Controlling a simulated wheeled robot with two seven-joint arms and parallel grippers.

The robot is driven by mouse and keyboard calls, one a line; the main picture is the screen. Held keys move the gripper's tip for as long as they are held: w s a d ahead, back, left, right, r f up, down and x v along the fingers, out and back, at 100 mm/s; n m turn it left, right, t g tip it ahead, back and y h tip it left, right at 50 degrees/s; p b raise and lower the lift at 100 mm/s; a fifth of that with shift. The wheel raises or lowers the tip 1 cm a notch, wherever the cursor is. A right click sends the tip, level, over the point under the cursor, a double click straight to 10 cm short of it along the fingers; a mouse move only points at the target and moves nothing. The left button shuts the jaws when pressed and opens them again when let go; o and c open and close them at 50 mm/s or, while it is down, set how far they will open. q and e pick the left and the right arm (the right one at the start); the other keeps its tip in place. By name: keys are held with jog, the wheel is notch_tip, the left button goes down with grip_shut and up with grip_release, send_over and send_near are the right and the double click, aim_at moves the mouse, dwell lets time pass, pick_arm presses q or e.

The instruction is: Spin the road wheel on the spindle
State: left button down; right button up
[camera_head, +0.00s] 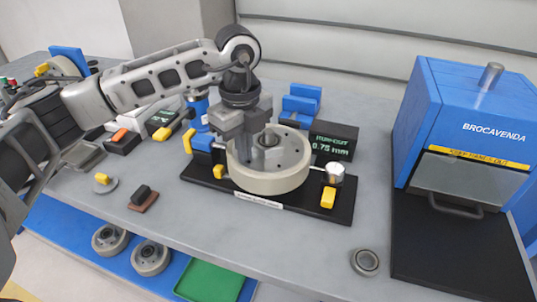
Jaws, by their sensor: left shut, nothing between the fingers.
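The road wheel (268,181) is a cream disc with a grey hub, lying flat on the spindle fixture (329,210) with its black base. The spindle post shows partly at the wheel's centre, with the gripper in front of it. My left gripper (242,150) points down over the left part of the wheel, its fingers shut with nothing between them. I cannot tell whether the fingertips touch the wheel. A display (332,142) behind the wheel reads "RUN-OUT 0.75 mm". My right gripper is not in view.
A blue press (475,100) stands at the right on a black base. A small grey ring (365,262) lies near the front edge. Two wheels (150,257) and a green tray (210,281) sit on a lower blue shelf. Small tools lie left of the fixture.

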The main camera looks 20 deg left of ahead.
aim_at(293, 159)
pick_arm(q)
jog(key=shift+s+d, duration=0.2)
jog(key=shift+d, duration=0.35)
jog(key=shift+s+d, duration=0.2)
jog(key=shift+d, duration=0.3)
jog(key=shift+w+d+f, duration=0.1)
jog(key=shift+w+d, duration=0.05)
jog(key=shift+d, duration=1.4)
jog(key=shift+w+d, duration=0.45)
jog(key=shift+d, duration=0.15)
jog(key=shift+w+d, duration=0.4)
jog(key=shift+d, duration=0.2)
jog(key=shift+w+d+b, duration=0.2)
jog(key=shift+w+d, duration=0.15)
jog(key=shift+w, duration=0.3)
jog(key=shift+w+d+b, duration=0.2)
jog(key=shift+w+d, duration=0.15)
jog(key=shift+w, duration=0.3)
jog(key=shift+r+p, duration=2)
jog(key=shift+r, duration=1.05)
jog(key=shift+f, duration=0.1)
